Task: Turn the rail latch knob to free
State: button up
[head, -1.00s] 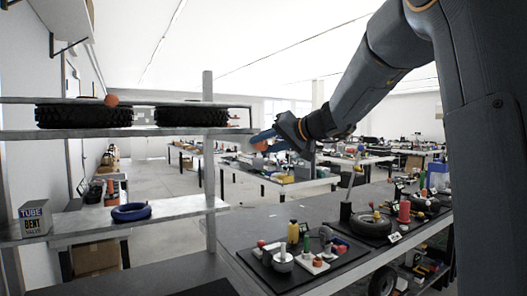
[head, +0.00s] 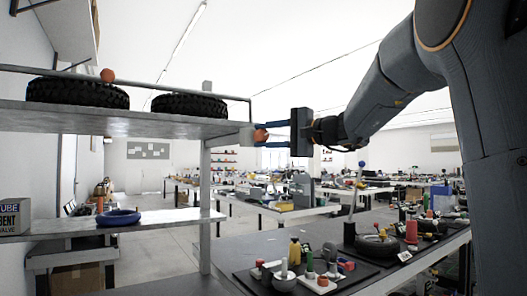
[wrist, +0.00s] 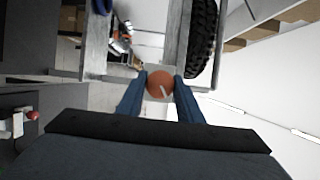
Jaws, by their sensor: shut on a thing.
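The rail latch knob (head: 261,135) is a round orange-red knob at the right end of the upper shelf. In the wrist view the knob (wrist: 160,85) shows a pale pointer mark on its face, slanting toward the lower right. My gripper (head: 268,134) has its blue fingers around the knob. In the wrist view my gripper (wrist: 160,88) is shut on it, with one finger touching each side. The shelf rail (head: 170,83) runs above the shelf's edge, in front of two black tyres. The latch parts behind the knob are hidden.
The upper shelf (head: 120,118) carries the tyres (head: 188,105) and another orange ball-like knob (head: 107,75). A workbench (head: 220,258) with tools stands below my arm.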

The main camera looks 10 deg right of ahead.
jog(key=m+b, duration=0.1)
jog(key=m+t+b, duration=0.1)
jog(key=m+b, duration=0.1)
jog(key=shift+f+m+b, duration=0.3)
jog(key=shift+r+m+t+b, duration=0.1)
jog(key=shift+m+t+b, duration=0.7)
jog(key=shift+m+b, duration=0.65)
jog(key=shift+m, duration=0.35)
jog(key=o, duration=1)
jog(key=shift+r+y, duration=0.1)
jog(key=shift+y, duration=0.2)
jog(key=shift+o, duration=0.2)
jog(key=shift+s+d, duration=0.1)
jog(key=v, duration=0.7)
jog(key=shift+s+b, duration=0.25)
jog(key=shift+b, duration=0.2)
jog(key=shift+f, duration=0.2)
